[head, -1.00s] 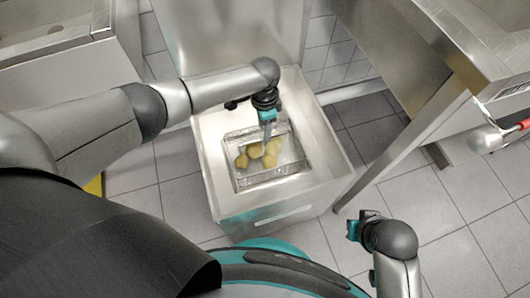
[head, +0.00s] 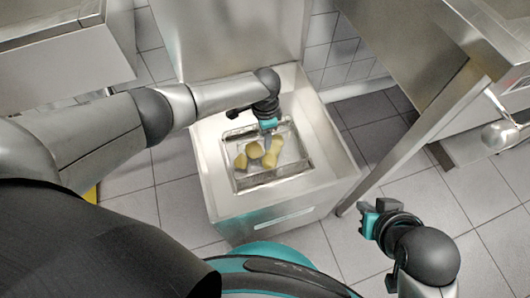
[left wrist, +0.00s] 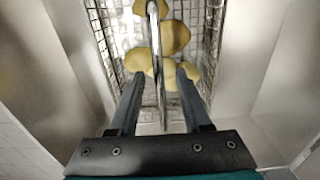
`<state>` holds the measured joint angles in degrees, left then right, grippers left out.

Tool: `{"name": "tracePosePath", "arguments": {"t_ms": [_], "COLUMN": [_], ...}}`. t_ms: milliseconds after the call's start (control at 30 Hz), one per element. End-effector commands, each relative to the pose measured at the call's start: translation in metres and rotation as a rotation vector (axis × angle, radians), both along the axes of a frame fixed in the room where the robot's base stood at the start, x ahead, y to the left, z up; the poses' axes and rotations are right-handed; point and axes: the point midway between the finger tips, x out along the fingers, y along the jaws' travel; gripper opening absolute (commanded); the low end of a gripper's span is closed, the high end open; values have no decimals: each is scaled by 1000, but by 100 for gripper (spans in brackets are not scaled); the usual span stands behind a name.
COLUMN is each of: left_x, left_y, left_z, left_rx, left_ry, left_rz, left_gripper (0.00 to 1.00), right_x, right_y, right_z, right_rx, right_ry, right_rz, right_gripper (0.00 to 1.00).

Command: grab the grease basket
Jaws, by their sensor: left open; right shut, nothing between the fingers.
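The grease basket (head: 277,180) is a wire mesh basket with several yellow lumps (head: 268,160) in it. It sits inside a pale open-topped bin (head: 332,178). My left gripper (head: 268,143) points down over the basket. In the left wrist view, my left gripper (left wrist: 160,74) is open, and a thin metal bar (left wrist: 156,45), seemingly the basket's handle, runs between its two fingers. The mesh (left wrist: 212,40) and the yellow lumps (left wrist: 174,37) show beyond the fingertips. My right gripper (head: 369,224) is shut and empty, outside the bin at its lower right.
A slanted metal panel (head: 425,135) and a steel counter (head: 475,60) stand right of the bin. Another steel unit (head: 70,62) is at the upper left. A tall metal panel (head: 235,38) rises behind the bin.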

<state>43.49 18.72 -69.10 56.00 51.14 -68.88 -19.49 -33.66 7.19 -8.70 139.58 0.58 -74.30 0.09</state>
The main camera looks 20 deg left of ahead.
Motion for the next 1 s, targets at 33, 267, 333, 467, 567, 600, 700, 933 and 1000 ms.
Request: {"name": "tracePosePath", "arguments": {"t_ms": [33, 267, 333, 467, 567, 600, 700, 933, 1000], "left_x": [0, 0, 0, 0, 0, 0, 0, 0, 0], "left_y": [0, 0, 0, 0, 0, 0, 0, 0, 0], "left_z": [-3, -2, -2, -2, -2, -2, -2, -2, -2], "left_rx": [0, -1, -1, -1, -1, -1, -1, -1, 0], "left_ry": [0, -1, -1, -1, -1, -1, -1, -1, 0], "left_rz": [-1, -1, -1, -1, -1, 0, 0, 0, 0], "left_gripper": [49, 49, 46, 32, 20, 16, 5, 0, 0], "right_x": [1, 3, 3, 3, 3, 3, 3, 3, 3], "right_y": [2, 3, 3, 3, 3, 3, 3, 3, 3], "right_z": [0, 2, 2, 2, 2, 2, 2, 2, 2], "right_rx": [5, 9, 9, 8, 8, 8, 8, 8, 8], "right_ry": [-12, -24, -24, -23, -23, -23, -23, -24, -24], "right_rz": [3, 5, 4, 4, 4, 4, 4, 4, 4], "right_gripper": [0, 0, 0, 0, 0, 0, 0, 0, 0]}}
